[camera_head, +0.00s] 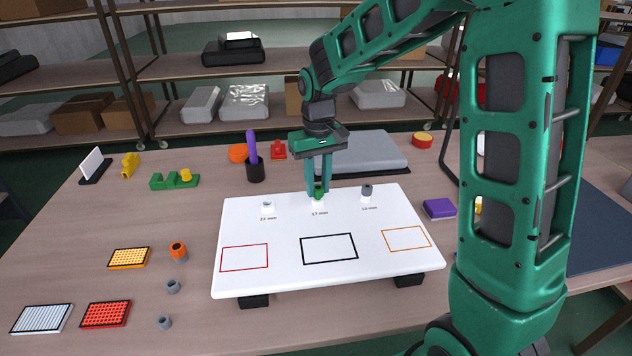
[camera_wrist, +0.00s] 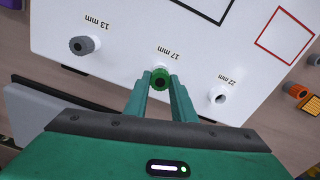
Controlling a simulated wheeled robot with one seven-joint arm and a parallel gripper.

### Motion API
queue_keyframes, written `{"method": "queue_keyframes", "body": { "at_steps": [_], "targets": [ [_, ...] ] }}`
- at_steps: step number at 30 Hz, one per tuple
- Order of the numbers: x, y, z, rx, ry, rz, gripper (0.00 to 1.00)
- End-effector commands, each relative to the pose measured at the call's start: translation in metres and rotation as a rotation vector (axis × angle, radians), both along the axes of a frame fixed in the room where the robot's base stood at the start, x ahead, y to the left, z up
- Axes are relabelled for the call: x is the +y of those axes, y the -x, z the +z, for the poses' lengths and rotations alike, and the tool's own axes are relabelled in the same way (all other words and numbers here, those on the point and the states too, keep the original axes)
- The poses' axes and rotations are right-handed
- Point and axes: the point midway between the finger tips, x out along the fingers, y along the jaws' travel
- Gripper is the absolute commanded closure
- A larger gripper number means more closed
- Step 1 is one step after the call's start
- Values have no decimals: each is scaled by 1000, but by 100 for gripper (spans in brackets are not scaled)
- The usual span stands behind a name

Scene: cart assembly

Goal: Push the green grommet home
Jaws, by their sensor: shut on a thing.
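The green grommet (camera_head: 319,192) is at the 17 mm station, the middle one of three on the white board (camera_head: 285,220). It also shows in the wrist view (camera_wrist: 160,79), as a green ring with a dark centre. My gripper (camera_head: 318,186) points straight down with its fingertips on either side of the grommet, shut on it. A white post or tip shows just below the grommet. How far the grommet sits down on it is hard to tell. The 22 mm post (camera_head: 267,207) is white and bare. The 13 mm station has a grey piece (camera_head: 366,191) on it.
Loose grey grommets (camera_head: 173,286) and an orange one (camera_head: 178,250) lie left of the board, near red (camera_head: 106,314) and yellow (camera_head: 129,258) trays. Behind stand a dark cup with a purple item (camera_head: 254,165) and a grey case (camera_head: 365,152). A purple block (camera_head: 439,208) lies right.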

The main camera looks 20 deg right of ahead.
Motion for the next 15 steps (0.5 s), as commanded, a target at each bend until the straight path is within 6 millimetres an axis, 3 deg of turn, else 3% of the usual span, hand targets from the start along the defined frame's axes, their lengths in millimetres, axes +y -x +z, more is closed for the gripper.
{"method": "queue_keyframes", "body": {
  "at_steps": [15],
  "targets": [
    [0,0,-11,1,0,0,99]
  ]
}}
